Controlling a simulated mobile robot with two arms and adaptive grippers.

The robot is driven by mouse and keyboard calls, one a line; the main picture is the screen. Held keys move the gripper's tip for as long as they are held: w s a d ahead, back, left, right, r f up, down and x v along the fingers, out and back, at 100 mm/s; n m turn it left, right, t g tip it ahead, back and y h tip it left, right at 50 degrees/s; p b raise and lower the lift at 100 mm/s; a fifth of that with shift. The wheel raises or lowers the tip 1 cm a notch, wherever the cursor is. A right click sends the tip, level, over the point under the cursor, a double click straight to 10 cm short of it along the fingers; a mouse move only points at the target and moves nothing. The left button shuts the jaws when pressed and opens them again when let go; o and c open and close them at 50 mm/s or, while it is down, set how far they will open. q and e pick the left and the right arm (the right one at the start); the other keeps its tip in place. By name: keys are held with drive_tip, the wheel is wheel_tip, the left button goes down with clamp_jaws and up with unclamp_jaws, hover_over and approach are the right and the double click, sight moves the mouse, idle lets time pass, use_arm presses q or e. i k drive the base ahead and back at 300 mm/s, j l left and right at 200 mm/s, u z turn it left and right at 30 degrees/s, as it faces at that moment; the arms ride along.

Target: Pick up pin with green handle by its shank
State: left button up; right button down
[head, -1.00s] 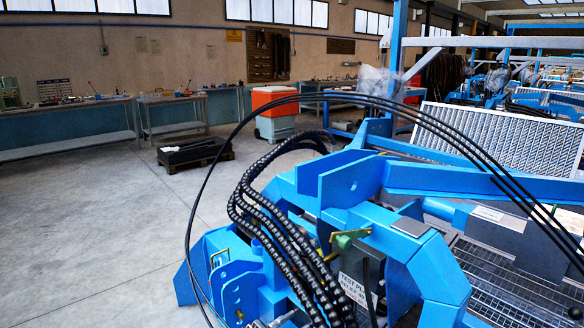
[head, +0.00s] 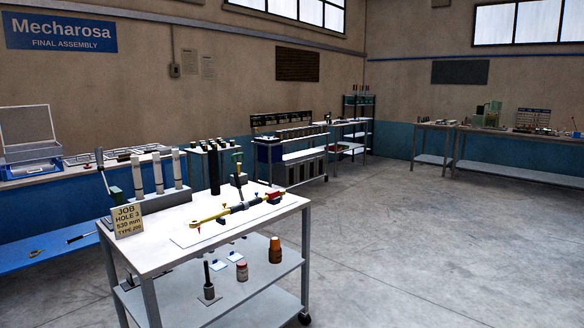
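An upright piece with a green top (head: 237,158) stands near the back of the wheeled cart's white top (head: 160,243). Its dark lower part goes down behind the tool lying on the cart. It is small in the head view, and I cannot tell whether it is the pin with the green handle. Neither of my grippers is in view.
On the cart, a yellow, black and red tool (head: 238,209) lies on a white sheet, beside white upright cylinders (head: 158,173) and a job sign (head: 127,220). Benches (head: 520,140) line the walls. Floor at right is clear.

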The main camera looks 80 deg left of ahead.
sight(238, 165)
drive_tip(key=u, duration=2.95)
